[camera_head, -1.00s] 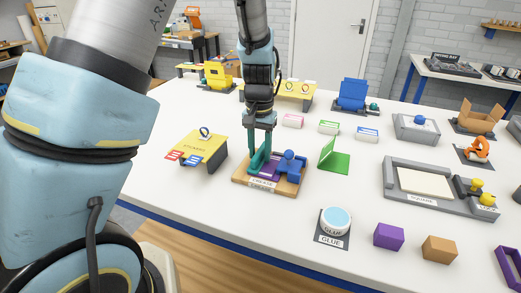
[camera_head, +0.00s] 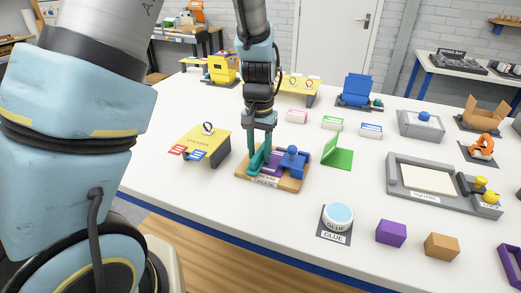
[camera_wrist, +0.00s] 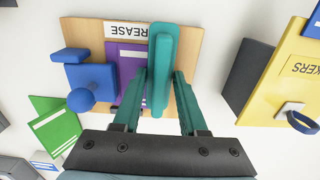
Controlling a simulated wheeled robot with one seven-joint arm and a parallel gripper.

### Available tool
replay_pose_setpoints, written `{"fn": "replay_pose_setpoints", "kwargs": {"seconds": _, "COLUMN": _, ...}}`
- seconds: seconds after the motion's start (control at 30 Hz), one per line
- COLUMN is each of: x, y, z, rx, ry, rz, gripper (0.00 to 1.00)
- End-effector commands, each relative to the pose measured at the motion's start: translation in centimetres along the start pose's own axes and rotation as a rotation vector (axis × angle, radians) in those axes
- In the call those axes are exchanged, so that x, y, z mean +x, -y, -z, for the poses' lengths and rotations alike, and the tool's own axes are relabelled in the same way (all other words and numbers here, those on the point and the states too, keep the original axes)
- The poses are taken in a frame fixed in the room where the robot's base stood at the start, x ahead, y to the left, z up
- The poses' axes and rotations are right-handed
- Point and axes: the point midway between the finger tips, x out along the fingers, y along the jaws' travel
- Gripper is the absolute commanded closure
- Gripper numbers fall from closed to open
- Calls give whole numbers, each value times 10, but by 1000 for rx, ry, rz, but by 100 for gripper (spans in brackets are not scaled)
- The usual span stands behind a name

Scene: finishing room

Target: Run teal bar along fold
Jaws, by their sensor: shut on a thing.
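The wooden board (camera_wrist: 185,62) carries a label reading CREASE and lies on the white table. A purple card (camera_wrist: 125,65) lies on the board, and the bar is over or against its right side in the wrist view. The bar hides the card's edge there, so I cannot tell whether it touches the fold. A blue clamp-like piece (camera_wrist: 92,82) with a round knob is at the card's other side.
A yellow sticker stand (camera_head: 205,145) is left of the board. A green folded card (camera_head: 337,153) is to the right. A glue pot (camera_head: 337,216), purple block (camera_head: 390,233) and orange-brown block (camera_head: 440,246) are toward the front right. Bare table lies in front of the board.

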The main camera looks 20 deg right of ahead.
Motion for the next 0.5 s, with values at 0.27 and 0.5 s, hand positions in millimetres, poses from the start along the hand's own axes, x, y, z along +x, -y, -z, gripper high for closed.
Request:
{"fn": "replay_pose_setpoints", "kwargs": {"seconds": 0.27, "x": 1, "y": 0, "z": -3, "rx": -1, "ry": 2, "rz": 0, "gripper": 100}}
{"fn": "replay_pose_setpoints", "kwargs": {"seconds": 0.5, "x": 1, "y": 0, "z": 6, "rx": -2, "ry": 1, "rz": 0, "gripper": 100}}
